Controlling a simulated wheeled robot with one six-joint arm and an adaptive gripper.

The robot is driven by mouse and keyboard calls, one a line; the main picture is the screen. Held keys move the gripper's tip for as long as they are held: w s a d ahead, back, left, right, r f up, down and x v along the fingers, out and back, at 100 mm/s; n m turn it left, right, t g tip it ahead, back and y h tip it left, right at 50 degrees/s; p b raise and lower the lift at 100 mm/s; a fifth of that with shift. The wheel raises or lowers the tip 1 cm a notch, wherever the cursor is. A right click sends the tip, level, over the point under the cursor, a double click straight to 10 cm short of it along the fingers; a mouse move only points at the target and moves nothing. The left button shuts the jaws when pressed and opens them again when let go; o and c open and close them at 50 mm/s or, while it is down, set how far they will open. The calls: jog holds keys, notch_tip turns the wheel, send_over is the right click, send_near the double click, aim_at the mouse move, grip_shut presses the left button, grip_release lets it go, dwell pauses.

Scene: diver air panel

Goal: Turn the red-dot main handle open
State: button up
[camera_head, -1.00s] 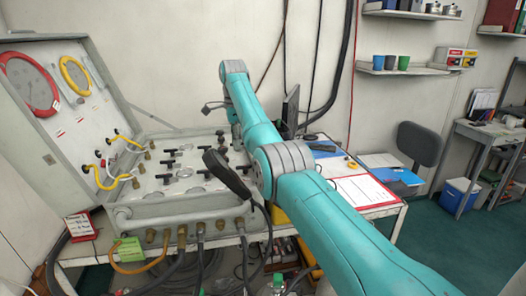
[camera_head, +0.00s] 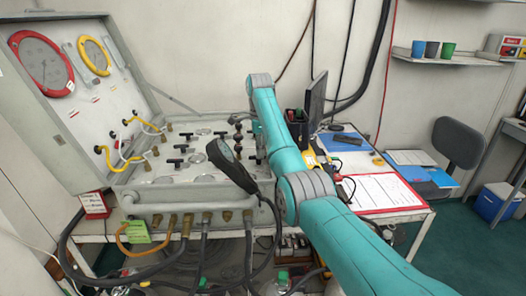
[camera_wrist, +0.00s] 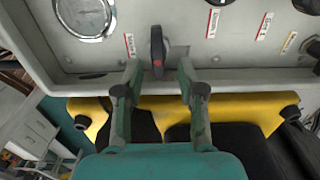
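My gripper (camera_wrist: 158,68) is open, with one finger on each side of the handle's lower end. Gaps show on both sides, so the fingers do not appear to be closed on it. In the head view, the valve panel (camera_head: 145,178) lies in the open grey case, and my arm hides the gripper and this handle.
A round gauge (camera_wrist: 85,15) and labels flank the handle. A yellow bar-like object (camera_wrist: 235,108) lies below the panel edge. A black handheld gauge (camera_head: 228,162) stands at the panel's front, with hoses below. A red-edged paper sheet (camera_head: 383,191) lies right of my arm.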

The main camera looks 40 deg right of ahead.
jog(key=shift+f, duration=0.6)
grip_shut()
